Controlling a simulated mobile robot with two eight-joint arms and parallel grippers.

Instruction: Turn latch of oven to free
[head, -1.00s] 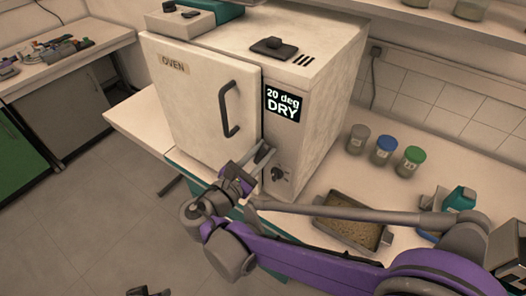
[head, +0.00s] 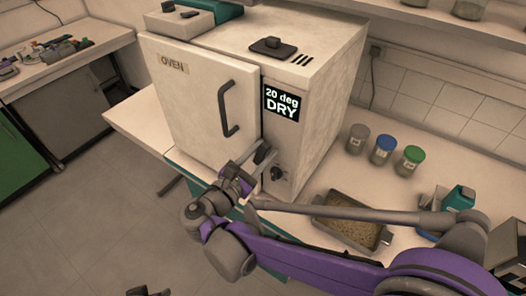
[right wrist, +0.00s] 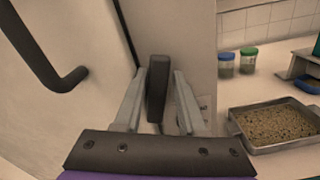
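The oven (head: 205,100) stands on the bench with its pale door closed, as far as I can see. Its dark latch (head: 263,154) is at the door's right edge, below the display, and shows upright in the right wrist view (right wrist: 158,88). My right gripper (head: 250,160) is at the latch. In the right wrist view its two fingers (right wrist: 159,85) stand apart on either side of the latch, with narrow gaps. My left gripper (head: 148,292) seems to be the dark piece at the bottom edge, mostly cut off.
The black door handle (head: 226,108) is left of the latch, and a dark knob (head: 278,173) is below right. A metal tray (head: 376,236) of granular material lies under my right arm. Several lidded jars (head: 383,150) stand right of the oven.

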